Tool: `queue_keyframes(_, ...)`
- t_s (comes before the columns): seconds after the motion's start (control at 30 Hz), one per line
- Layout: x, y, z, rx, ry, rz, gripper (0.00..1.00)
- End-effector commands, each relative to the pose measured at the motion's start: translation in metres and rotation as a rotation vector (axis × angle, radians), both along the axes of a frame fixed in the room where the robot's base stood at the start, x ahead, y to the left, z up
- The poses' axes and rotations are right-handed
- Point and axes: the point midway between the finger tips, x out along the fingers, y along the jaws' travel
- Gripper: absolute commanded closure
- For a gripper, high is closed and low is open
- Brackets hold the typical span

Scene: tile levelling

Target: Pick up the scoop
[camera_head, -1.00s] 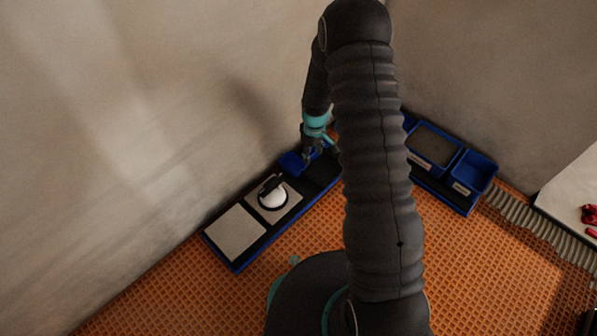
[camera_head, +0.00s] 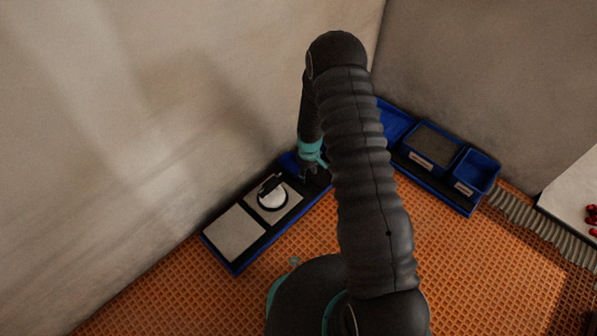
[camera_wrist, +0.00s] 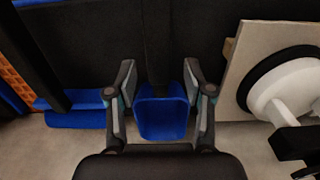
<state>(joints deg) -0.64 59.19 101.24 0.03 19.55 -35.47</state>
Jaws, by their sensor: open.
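The blue scoop (camera_wrist: 163,115) shows in the wrist view, lying between the two fingers of my gripper (camera_wrist: 158,88). The fingers are open, one on each side of it, and gaps show between them and its sides. In the head view, the scoop (camera_head: 289,162) is a small blue shape at the far end of the dark tray, by the wall. My gripper (camera_head: 312,169) is there, over that end and partly covering it. The scoop's handle is hard to make out against the dark tray.
The blue-edged tray (camera_head: 238,267) holds two pale tiles, one (camera_head: 235,233) bare and one under a white-and-black suction lifter (camera_head: 272,197), close to my gripper's right in the wrist view. Blue bins (camera_head: 478,168) stand right of my arm. A wall (camera_head: 120,130) runs close behind the tray.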

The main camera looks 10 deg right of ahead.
Motion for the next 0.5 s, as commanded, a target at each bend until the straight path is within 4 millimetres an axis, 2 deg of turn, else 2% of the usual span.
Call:
queue_keyframes(0.03, -0.0005, -0.0009, -0.0085, 0.0, 0.001, -0.001, 0.48)
queue_keyframes(0.1, -0.0003, -0.001, -0.013, 0.0, 0.001, -0.001, 0.48)
queue_keyframes(0.33, -0.0003, -0.001, -0.0138, 0.001, 0.001, -0.001, 0.48)
queue_keyframes(0.5, -0.0003, -0.001, -0.0137, 0.001, 0.001, -0.001, 0.9)
